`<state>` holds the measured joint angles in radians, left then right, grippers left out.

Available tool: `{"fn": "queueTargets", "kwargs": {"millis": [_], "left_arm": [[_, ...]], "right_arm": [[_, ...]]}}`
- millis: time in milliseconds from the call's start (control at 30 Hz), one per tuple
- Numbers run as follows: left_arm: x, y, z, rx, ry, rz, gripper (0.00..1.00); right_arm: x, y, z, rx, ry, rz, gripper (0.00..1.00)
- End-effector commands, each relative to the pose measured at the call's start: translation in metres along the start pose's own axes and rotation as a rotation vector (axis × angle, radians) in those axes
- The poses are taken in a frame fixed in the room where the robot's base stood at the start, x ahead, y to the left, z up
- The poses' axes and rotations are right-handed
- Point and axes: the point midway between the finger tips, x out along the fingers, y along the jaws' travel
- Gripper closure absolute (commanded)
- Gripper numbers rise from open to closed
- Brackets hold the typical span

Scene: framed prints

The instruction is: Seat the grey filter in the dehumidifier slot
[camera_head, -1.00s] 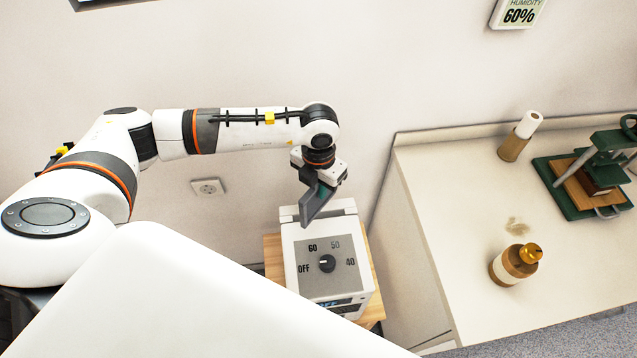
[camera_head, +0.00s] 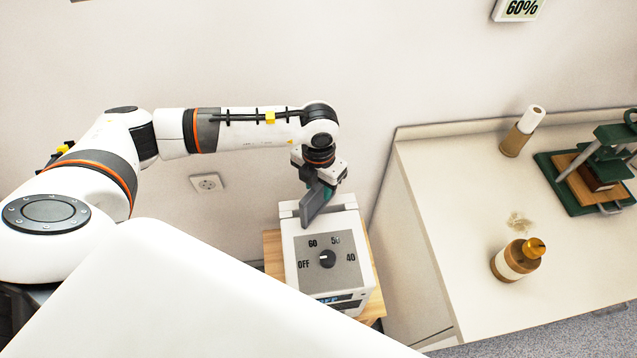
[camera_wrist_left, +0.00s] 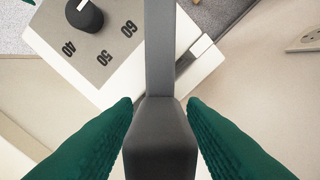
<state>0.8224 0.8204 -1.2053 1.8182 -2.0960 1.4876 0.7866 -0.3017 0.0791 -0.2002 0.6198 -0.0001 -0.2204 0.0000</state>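The dehumidifier (camera_head: 290,250) is a white box with a grey dial panel and a black knob (camera_head: 327,258). It shows upside down in the left wrist view (camera_wrist_left: 120,75). The grey filter (camera_head: 315,204) is a dark flat piece, held over the back part of the dehumidifier's top, where the slot edge (camera_wrist_left: 203,47) shows beside it. My left gripper (camera_head: 322,186) is shut on the filter's thick grey end (camera_wrist_left: 160,140), with green fingers on both sides. Whether the filter's far end is inside the slot cannot be told. My right gripper is out of view.
The dehumidifier stands on a wooden stand (camera_head: 271,252). To the right, a white counter (camera_head: 440,215) carries a brown-and-white jar (camera_head: 514,262), a cork-and-white bottle (camera_head: 520,132) and a green press (camera_head: 590,170). A socket (camera_head: 207,183) is on the wall behind.

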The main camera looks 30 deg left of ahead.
Motion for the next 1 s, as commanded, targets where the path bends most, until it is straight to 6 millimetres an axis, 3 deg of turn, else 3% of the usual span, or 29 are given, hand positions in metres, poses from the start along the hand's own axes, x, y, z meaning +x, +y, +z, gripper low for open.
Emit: {"fn": "queueTargets", "kwargs": {"millis": [267, 433, 467, 800, 1000], "left_arm": [[-0.002, 0.0, 0.0, 0.0, 0.0, 0.0, 0.62], [-0.019, 0.0, 0.0, 0.0, 0.001, 0.0, 0.62], [-0.019, 0.0, -0.001, 0.0, 0.003, 0.001, 0.62], [-0.094, 0.0, -0.002, 0.001, 0.006, 0.0, 0.62], [-0.123, 0.0, -0.001, -0.001, 0.003, 0.001, 0.62]], "right_arm": [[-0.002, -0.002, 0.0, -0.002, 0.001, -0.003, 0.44], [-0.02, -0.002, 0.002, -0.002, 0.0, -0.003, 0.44], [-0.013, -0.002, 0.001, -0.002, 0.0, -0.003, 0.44], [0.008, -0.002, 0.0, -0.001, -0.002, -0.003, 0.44], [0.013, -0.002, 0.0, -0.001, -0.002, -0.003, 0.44]]}}
